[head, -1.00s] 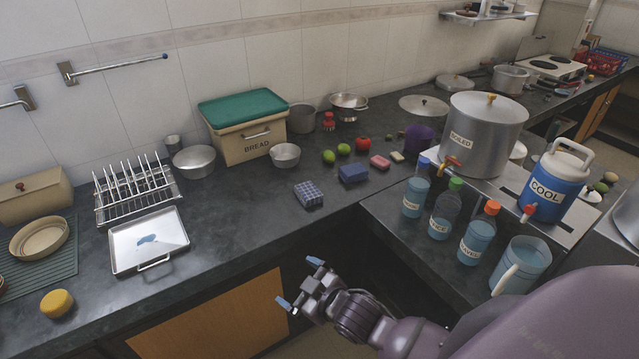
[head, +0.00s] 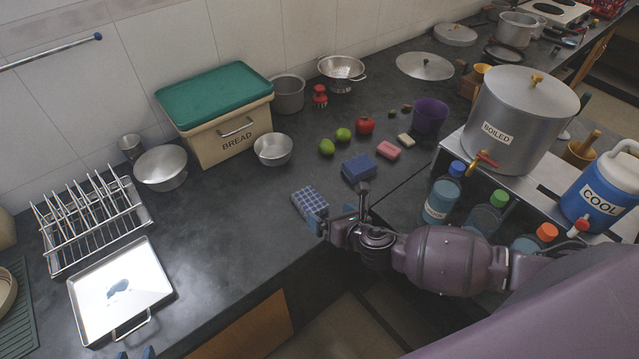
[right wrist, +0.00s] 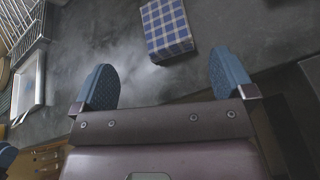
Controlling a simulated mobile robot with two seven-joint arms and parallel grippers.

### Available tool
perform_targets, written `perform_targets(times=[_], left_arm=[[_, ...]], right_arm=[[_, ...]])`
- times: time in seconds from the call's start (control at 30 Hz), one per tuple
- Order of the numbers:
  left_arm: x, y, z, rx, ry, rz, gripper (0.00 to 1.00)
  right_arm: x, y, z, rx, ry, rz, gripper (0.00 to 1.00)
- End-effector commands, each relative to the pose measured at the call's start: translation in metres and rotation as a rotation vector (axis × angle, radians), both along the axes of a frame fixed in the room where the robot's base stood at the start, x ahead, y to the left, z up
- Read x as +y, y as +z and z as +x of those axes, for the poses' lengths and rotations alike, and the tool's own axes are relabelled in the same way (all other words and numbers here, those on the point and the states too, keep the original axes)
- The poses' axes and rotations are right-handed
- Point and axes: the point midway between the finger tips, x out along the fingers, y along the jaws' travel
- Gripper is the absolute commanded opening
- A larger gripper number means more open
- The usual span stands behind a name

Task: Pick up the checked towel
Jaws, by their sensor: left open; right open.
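The checked towel, a folded blue and white block (head: 309,202), lies on the dark counter near its front edge. My right gripper (head: 332,216) is at its near right side, with a fingertip overlapping the towel's corner in the head view. In the right wrist view the towel (right wrist: 166,27) is beyond the two spread blue fingertips (right wrist: 164,75), roughly between their lines. The right gripper is open and empty. Only the blue fingertips of my left gripper (head: 136,354) show at the bottom edge of the head view, open and away from the towel.
Steel bowls (head: 273,149), a bread bin (head: 222,118), limes (head: 327,147) and a pink soap (head: 388,150) stand further back. Labelled bottles (head: 440,200) are to the right. The counter left of the towel is clear.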

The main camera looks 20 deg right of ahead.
Motion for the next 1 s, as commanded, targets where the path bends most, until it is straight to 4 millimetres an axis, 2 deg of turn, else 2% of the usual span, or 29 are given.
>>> perform_targets(times=[0.1,0.3,0.43,0.7,1.0], left_arm=[[0.000,0.001,0.003,-0.005,-0.002,0.000,0.43],[0.002,-0.008,-0.012,0.026,0.007,0.001,0.43],[0.003,-0.012,-0.015,0.033,0.008,0.002,0.43],[0.001,-0.008,-0.005,0.010,0.002,0.002,0.43],[0.001,-0.009,-0.004,0.009,0.001,0.002,0.43]], right_arm=[[-0.003,0.001,0.002,-0.056,0.051,-0.151,1.00],[-0.003,0.001,0.004,-0.087,0.093,-0.255,1.00],[0.001,-0.004,0.016,-0.090,0.095,-0.262,1.00],[0.010,-0.018,0.046,-0.088,0.095,-0.259,1.00],[0.015,-0.026,0.062,-0.088,0.094,-0.258,1.00]])
